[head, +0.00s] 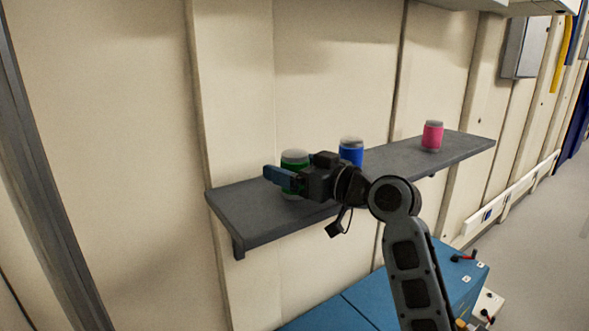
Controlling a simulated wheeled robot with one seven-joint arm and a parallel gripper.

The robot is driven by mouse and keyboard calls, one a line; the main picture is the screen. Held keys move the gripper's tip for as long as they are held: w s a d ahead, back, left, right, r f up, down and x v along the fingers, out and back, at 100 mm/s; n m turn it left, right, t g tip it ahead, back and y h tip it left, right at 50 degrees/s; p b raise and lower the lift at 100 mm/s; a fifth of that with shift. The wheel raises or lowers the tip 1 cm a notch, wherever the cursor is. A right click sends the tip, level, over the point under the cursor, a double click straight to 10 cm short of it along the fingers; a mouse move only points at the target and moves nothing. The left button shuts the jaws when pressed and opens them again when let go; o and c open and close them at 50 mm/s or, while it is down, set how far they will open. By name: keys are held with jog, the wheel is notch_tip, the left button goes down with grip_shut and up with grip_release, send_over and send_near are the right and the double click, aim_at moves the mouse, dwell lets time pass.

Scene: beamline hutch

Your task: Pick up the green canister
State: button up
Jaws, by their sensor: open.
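The green canister (295,159), with a pale grey top, stands upright on the left part of a dark grey wall shelf (249,210). My gripper (281,178) is open in front of its lower half and hides part of it. The blue fingers point left in the picture. I cannot tell whether the canister is between the fingers or just behind them, or whether they touch it.
A blue canister (351,150) stands to the right of the green one, close behind my gripper. A pink canister (432,136) stands farther right. A beige panelled wall (335,70) backs the shelf. A blue cabinet (345,312) is below.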

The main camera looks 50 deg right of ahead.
jog(key=shift+w, duration=0.55)
jog(key=c, duration=1.2)
jog(key=shift+r, duration=0.1)
